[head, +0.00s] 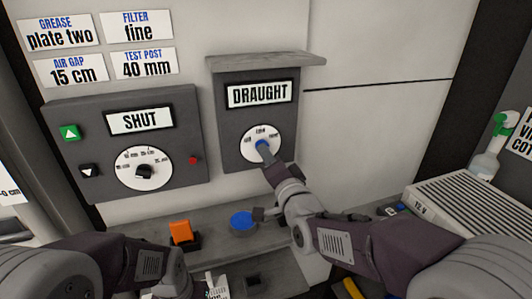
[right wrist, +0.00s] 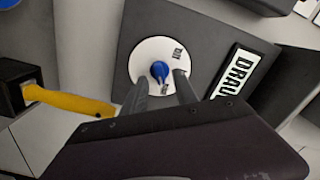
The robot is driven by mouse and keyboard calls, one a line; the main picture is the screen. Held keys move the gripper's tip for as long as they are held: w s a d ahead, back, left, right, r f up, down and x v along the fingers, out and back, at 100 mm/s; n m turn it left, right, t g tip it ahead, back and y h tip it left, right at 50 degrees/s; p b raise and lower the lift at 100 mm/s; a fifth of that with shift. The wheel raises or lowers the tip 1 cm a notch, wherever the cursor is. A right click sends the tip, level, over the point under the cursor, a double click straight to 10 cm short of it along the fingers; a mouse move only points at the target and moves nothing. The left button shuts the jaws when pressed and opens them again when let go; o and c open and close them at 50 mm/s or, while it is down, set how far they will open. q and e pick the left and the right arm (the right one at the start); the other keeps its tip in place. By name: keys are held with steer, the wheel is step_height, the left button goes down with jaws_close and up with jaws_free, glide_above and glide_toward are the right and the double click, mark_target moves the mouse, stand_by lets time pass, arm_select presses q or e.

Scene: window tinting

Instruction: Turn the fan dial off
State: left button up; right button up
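The dial on the dark DRAUGHT panel (head: 232,120) has a white round face (head: 247,142) and a blue knob (head: 262,146). In the right wrist view the blue knob (right wrist: 160,70) shows in the middle of the white face (right wrist: 148,50), with small black lettering too small to read surely. My right gripper (head: 266,157) reaches up to the dial from the lower right. Its fingers (right wrist: 160,92) are apart, one to each side below the knob; I cannot tell whether they touch it. My left arm shows at the lower left; its fingertips are out of view.
A SHUT panel (head: 75,120) with its own dial (head: 143,167) hangs to the left. A ledge (head: 295,60) juts out above the DRAUGHT panel. Below are an orange switch (head: 181,231) and a blue button (head: 242,220). A spray bottle (head: 488,160) stands at right.

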steer(key=x, duration=0.2)
steer(key=shift+w, duration=0.3)
jaws_close()
steer(key=shift+f+n, duration=0.1)
steer(key=shift+n, duration=0.2)
steer(key=shift+n+b, duration=1.7)
steer(key=shift+n, duration=10.1)
